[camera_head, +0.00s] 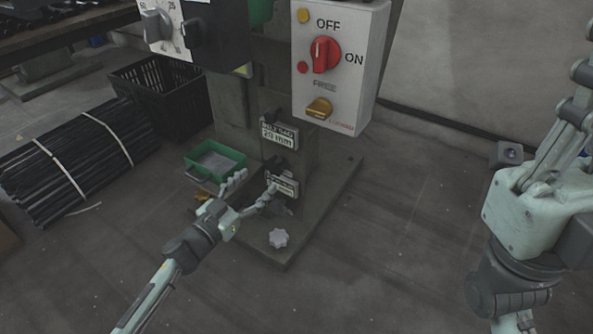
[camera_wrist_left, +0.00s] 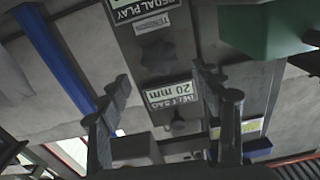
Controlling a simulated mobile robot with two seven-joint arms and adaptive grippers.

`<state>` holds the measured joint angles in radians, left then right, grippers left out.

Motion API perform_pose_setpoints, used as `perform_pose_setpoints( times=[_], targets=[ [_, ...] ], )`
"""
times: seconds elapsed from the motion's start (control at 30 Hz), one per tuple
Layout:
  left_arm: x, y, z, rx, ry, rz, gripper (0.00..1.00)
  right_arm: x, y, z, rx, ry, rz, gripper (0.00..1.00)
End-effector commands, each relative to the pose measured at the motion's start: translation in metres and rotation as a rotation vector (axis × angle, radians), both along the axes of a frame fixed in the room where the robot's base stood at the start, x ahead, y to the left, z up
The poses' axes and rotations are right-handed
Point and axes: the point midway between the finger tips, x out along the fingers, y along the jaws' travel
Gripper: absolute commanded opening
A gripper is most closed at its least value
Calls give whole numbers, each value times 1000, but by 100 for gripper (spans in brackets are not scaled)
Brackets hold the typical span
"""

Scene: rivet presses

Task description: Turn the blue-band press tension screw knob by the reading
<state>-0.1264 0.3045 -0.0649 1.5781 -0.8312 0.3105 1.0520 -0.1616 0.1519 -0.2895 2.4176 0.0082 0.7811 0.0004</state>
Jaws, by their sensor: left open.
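A dark lobed knob (camera_wrist_left: 158,53) shows in the left wrist view on the press column, between a tension label (camera_wrist_left: 150,25) and a belt sag plate (camera_wrist_left: 170,94) that reads 20 mm. My left gripper (camera_head: 252,187) is open in front of the column's lower part; in the wrist view its fingers (camera_wrist_left: 160,76) stand either side of the knob, with no clear contact. In the head view the belt sag plate (camera_head: 279,132) is above the gripper, and the fingers partly cover the lower plate (camera_head: 284,185). My right gripper (camera_head: 573,115) is at the right edge, partly cut off.
A control box (camera_head: 341,60) with a red switch hangs above. A green tray (camera_head: 215,160) is left of the column. A black crate (camera_head: 165,98) and bundled rods (camera_head: 75,160) lie left. Floor right of the press is clear.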

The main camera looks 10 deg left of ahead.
Motion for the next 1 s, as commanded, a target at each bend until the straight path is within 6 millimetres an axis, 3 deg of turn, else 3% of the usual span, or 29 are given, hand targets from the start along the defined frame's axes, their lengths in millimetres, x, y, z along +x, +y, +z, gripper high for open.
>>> perform_pose_setpoints(
  times=[0.53,0.9,1.0],
  targets=[
    [66,-25,-1,0,-3,-5,66,-1,3,1,-29,-52,-2,0],
    [73,-27,0,0,-2,-4,66,-1,4,3,-34,-57,-3,0],
    [73,-27,0,0,-2,-4,56,-1,3,3,-34,-57,-3,0]
  ],
)
